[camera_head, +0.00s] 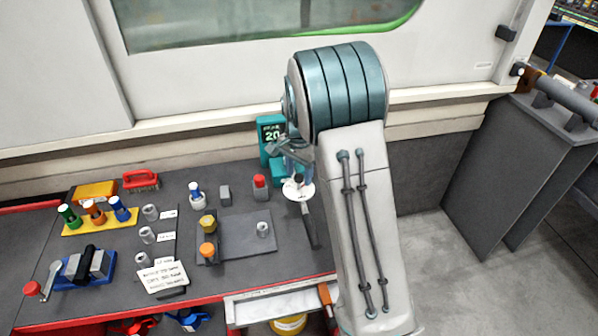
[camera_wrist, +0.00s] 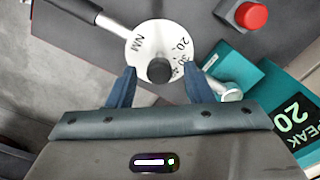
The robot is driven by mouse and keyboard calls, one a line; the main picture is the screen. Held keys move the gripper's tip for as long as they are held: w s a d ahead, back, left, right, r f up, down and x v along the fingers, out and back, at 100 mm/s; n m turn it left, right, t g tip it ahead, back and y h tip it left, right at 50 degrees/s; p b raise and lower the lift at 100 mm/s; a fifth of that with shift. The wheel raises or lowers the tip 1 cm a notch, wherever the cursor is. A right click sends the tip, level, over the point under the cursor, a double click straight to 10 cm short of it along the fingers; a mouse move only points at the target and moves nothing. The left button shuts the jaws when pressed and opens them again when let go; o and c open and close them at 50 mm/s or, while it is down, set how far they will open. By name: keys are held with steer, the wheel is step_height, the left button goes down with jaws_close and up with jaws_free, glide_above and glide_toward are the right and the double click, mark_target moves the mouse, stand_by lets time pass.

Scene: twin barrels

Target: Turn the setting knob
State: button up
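The setting knob (camera_wrist: 159,71) is a small dark round knob in the middle of a white dial (camera_wrist: 141,43) with printed numbers and "NM". In the head view the dial (camera_head: 293,193) lies at the right end of the workbench, with the knob (camera_head: 298,178) on it. My gripper (camera_wrist: 159,76) is open, its two blue fingers apart on either side of the knob. I cannot tell whether they touch it. In the head view my gripper (camera_head: 292,160) is above the dial, partly hidden by my arm.
A teal tester (camera_head: 271,134) shows "20" behind the dial; its display (camera_wrist: 291,115) reads "PEAK 20" in the wrist view. A dark handle (camera_wrist: 78,12) extends from the dial. A red button (camera_wrist: 251,15) is close by. Sockets, a vice and a note card (camera_head: 162,277) occupy the bench's left.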

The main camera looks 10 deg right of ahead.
mark_target(299, 176)
step_height(299, 176, up, 14)
stand_by(0.6)
steer(key=shift+f, duration=0.1)
steer(key=s+f+n+t, duration=0.1)
steer(key=s+n, duration=0.9)
steer(key=s, duration=1.7)
steer(key=shift+s+f+t+p, duration=0.15)
steer(key=shift+s+t+p, duration=0.2)
steer(key=shift+t, duration=0.55)
